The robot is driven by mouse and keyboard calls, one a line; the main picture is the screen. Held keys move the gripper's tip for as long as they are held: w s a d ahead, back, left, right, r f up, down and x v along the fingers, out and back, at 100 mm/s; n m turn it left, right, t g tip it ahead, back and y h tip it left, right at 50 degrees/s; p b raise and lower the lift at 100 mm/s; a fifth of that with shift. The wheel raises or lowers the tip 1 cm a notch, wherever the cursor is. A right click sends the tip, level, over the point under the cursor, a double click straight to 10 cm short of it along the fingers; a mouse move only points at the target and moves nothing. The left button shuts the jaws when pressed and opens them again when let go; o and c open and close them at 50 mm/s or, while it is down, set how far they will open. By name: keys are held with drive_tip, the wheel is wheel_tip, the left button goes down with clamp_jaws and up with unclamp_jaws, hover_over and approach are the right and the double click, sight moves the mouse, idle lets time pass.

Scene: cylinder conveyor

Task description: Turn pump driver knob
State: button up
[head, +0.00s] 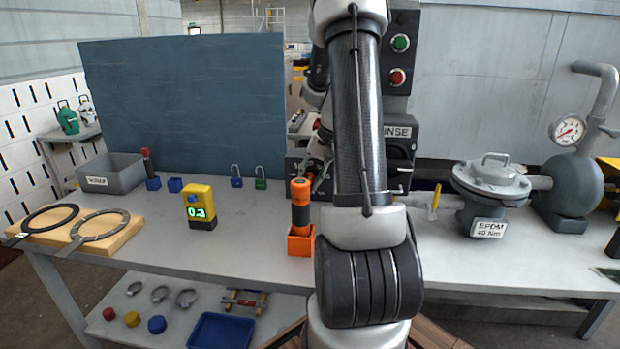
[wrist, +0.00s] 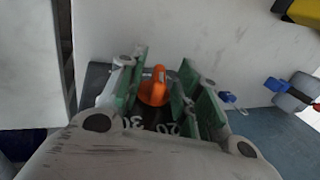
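In the wrist view an orange knob (wrist: 154,86) stands up from a dark dial face with white numbers, 30 and 20 readable. My gripper (wrist: 159,82) is open, with green-padded fingers on both sides of the knob. A gap shows on the right side; on the left I cannot tell whether pad and knob touch. In the head view my gripper (head: 318,165) is at the dark driver box (head: 401,176) on the bench, mostly behind my arm. The knob cannot be made out clearly there.
An orange and black tool (head: 300,203) stands in an orange holder (head: 301,243) just in front of my gripper. A yellow meter (head: 200,204) reads about 0.3 to its left. Padlocks (head: 261,178) stand behind left.

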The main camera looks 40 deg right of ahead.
drive_tip(key=shift+c, duration=0.4)
clamp_jaws()
drive_tip(key=shift+s+d+f+t+y, duration=0.15)
drive_tip(key=shift+t+y, duration=0.45)
drive_tip(key=shift+o, duration=0.4)
unclamp_jaws()
drive_tip(key=v, duration=0.7)
drive_tip(key=shift+r, duration=0.25)
